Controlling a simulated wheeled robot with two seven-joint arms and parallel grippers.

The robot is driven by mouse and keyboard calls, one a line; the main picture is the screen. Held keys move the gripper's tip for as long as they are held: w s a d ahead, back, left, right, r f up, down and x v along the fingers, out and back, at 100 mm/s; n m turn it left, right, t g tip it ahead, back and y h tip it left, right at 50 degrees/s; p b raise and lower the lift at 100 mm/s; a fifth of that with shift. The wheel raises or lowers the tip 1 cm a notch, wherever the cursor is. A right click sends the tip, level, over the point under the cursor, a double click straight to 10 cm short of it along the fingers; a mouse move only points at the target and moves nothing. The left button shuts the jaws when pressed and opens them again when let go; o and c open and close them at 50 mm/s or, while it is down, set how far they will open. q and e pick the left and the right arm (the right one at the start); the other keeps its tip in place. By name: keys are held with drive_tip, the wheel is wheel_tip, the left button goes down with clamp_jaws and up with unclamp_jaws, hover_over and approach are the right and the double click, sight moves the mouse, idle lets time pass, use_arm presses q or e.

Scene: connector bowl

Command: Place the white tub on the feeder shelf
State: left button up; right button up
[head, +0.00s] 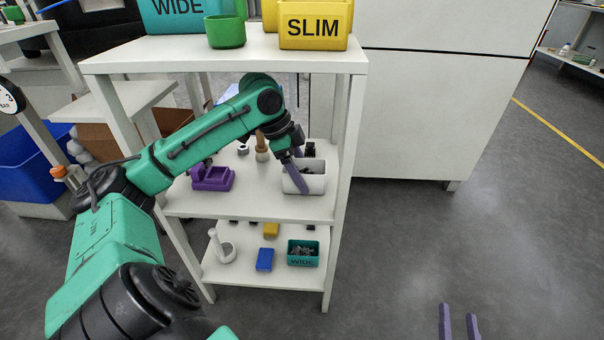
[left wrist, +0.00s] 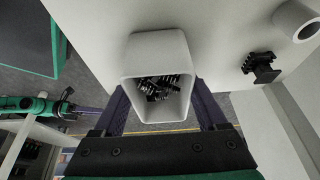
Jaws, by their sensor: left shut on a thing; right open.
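The white tub (head: 316,184) is at the right front of the middle shelf (head: 250,206) of a white rack. It looks upright; whether it rests on the shelf or hangs just above it I cannot tell. My left gripper (head: 299,176) reaches down over it and is shut on it. In the left wrist view the tub (left wrist: 160,48) sits between the purple fingers of the left gripper (left wrist: 160,100), with several black connectors (left wrist: 160,88) inside. My right gripper (head: 459,322) is open and empty over the floor at the bottom right. Which shelf is the feeder shelf is not marked.
A purple holder (head: 212,178) and a brown-topped peg (head: 262,150) stand left of the tub. A yellow SLIM bin (head: 314,28) and a green cup (head: 225,32) stand on top.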

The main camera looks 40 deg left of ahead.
use_arm(q)
drive_tip(key=shift+f, duration=0.1)
idle(0.3)
drive_tip(key=o, duration=1.3)
drive_tip(key=shift+o, duration=0.2)
drive_tip(key=shift+r, duration=0.2)
